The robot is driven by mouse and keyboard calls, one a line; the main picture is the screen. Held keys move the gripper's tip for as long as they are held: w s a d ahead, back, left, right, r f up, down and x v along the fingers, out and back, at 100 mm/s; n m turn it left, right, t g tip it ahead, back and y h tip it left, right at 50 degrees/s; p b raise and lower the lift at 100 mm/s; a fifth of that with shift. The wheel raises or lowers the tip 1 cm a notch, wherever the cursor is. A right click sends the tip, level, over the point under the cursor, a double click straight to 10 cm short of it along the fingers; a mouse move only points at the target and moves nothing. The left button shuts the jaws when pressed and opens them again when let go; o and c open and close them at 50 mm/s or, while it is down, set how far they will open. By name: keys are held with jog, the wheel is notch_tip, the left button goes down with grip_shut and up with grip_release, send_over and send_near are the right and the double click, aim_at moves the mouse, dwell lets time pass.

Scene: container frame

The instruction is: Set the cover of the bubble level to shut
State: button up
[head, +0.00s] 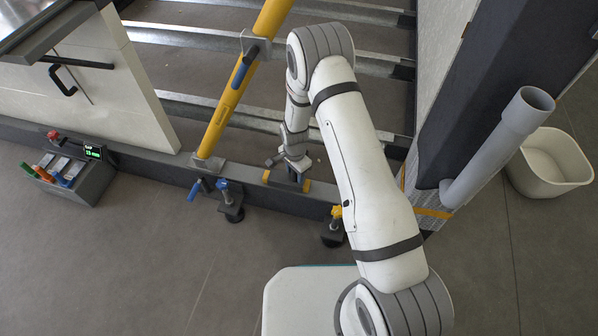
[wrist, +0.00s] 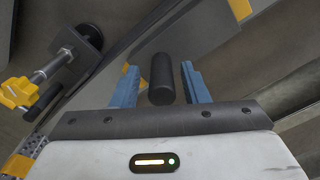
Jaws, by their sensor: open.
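My gripper (wrist: 160,76) is open, with one blue finger on each side of a dark cylinder (wrist: 161,88). Gaps show between the cylinder and both fingers. The cylinder may be a grip on the bubble level's cover, but I cannot tell for sure. In the head view my gripper (head: 290,176) is low over the dark frame beam, between two yellow patches. The bubble level and its cover are not clearly seen there, as my wrist hides that spot. Whether the cover is open or shut cannot be told.
A yellow strut (head: 237,85) slopes up from the beam (head: 170,166) at left. A blue-knobbed clamp (head: 230,198) and a yellow-knobbed clamp (head: 334,222) stand along the beam's front. A grey pipe (head: 495,150) and white bin (head: 550,163) are at right. The floor in front is clear.

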notch_tip(320, 180, up, 8)
jog(key=p, duration=0.3)
jog(key=shift+f, duration=0.15)
dwell(0.5)
